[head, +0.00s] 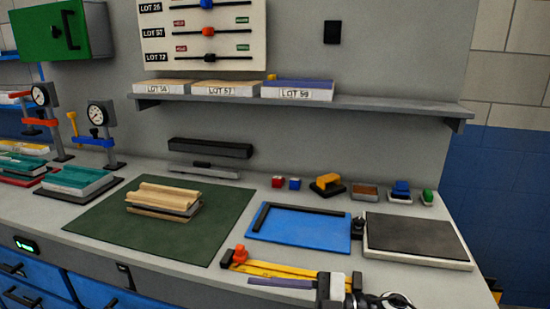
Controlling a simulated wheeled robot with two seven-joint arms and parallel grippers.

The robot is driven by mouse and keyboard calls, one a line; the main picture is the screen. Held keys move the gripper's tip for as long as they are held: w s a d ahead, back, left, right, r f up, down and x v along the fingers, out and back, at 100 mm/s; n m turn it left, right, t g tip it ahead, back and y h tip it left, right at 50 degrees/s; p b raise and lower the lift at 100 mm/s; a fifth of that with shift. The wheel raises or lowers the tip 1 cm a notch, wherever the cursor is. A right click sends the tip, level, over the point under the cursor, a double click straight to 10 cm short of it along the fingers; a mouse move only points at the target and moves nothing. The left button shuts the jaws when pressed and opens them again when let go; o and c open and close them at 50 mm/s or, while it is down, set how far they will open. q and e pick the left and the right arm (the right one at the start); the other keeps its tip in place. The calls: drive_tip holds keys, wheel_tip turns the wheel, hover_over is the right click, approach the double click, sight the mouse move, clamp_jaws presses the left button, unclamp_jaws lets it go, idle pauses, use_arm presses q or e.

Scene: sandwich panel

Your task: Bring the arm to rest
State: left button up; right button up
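My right gripper (338,285) shows at the bottom edge, right of centre, low over the front of the worktop, with part of my arm beside it. Its dark parts flank a pale part, and I cannot tell whether it is open, shut or holding anything. A yellow rule (275,270) with an orange knob and a grey-purple strip (280,283) lie just left of it; whether it touches them is unclear. My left gripper is not in view. A stacked sandwich panel (163,202) with a ribbed tan top lies on the green mat (220,222).
A blue tray (300,231) and a dark-topped plate (415,238) lie behind the gripper. Gauge presses (100,130) stand at left. A shelf (380,104) overhangs the back. The mat's right side is clear.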

drive_tip(key=s+d+f+m+t+h, duration=0.2)
drive_tip(key=d+f+m+t+h, duration=0.75)
drive_tip(key=f+m+t, duration=0.55)
drive_tip(key=s+d+f+m+g+h, duration=0.3)
drive_tip(key=s+d+f+g, duration=0.1)
drive_tip(key=s+f, duration=0.3)
drive_tip(key=s+d+f+m+g+h, duration=0.3)
drive_tip(key=s+f, duration=0.4)
drive_tip(key=s, duration=0.4)
drive_tip(key=shift+d+m+g, duration=0.7)
drive_tip(key=shift+d, duration=0.55)
